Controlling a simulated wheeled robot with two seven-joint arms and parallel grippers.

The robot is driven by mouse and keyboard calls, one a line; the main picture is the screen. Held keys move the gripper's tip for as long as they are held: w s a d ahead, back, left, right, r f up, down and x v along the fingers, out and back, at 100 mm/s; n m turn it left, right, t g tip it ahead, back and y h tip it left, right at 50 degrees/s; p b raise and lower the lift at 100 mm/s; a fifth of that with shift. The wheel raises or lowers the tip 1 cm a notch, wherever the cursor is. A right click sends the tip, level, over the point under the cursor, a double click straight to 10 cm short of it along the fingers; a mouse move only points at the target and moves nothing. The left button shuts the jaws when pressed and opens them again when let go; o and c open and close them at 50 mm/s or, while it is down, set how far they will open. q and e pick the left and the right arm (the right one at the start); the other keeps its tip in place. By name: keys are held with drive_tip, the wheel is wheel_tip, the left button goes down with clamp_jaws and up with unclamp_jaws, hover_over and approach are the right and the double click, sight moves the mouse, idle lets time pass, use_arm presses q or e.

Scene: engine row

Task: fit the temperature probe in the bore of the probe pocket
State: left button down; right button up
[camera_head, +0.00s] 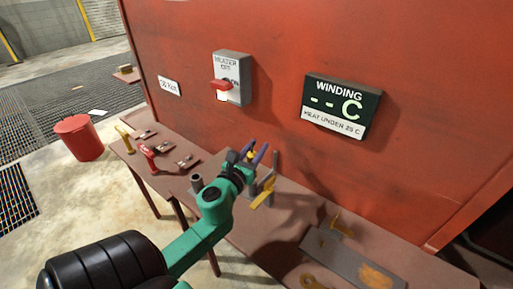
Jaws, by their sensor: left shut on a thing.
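A grey upright bracket (270,172) with a yellow lever-like part (264,193) stands just to the right of the gripper. A short dark hollow cylinder (196,181) stands on the bench left of my wrist. I cannot tell which of these is the probe pocket, and no bore shows clearly. My right gripper is not in view.
A red wall carries a heater switch box (232,79) and a winding display (341,106) reading "-- C". A grey plate (345,258) with yellow parts lies at the right. A red bucket (78,138) stands on the floor.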

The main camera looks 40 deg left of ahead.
use_arm(q)
drive_tip(key=shift+f+b, duration=0.95)
drive_tip(key=shift+f, duration=0.15)
drive_tip(key=shift+c, duration=2.2)
unclamp_jaws()
